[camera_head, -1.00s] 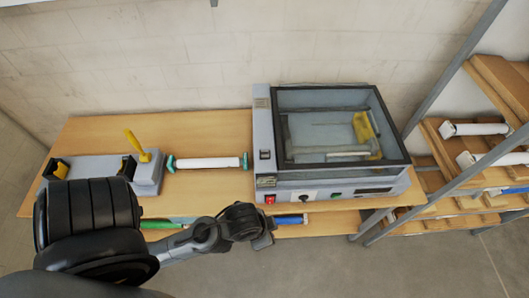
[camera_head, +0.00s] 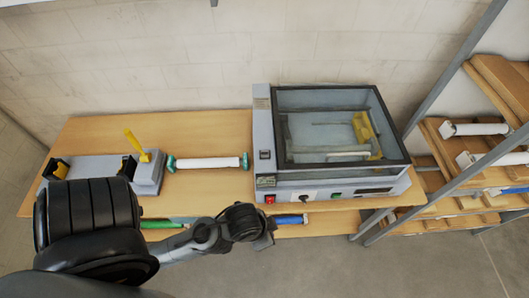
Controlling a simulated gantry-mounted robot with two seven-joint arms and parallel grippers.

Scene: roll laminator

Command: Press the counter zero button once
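The grey roll laminator (camera_head: 340,140) with a clear, dark-framed lid stands on the right part of the wooden table. Its front panel (camera_head: 318,196) carries a red switch (camera_head: 270,199), a round knob (camera_head: 304,196), a green control (camera_head: 336,195) and a dark display strip (camera_head: 374,190). I cannot tell which control is the counter zero button. My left gripper (camera_head: 263,241) is in front of and below the panel's left end, apart from the panel in the picture. It is dark and small, and its fingers cannot be made out. My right gripper is not in view.
A white roll (camera_head: 208,163) with green ends lies left of the laminator. A grey device (camera_head: 148,173) with a yellow lever stands at the table's left. A shelf rack (camera_head: 445,165) with rolls stands on the right. Blue and green rolls sit on a lower shelf.

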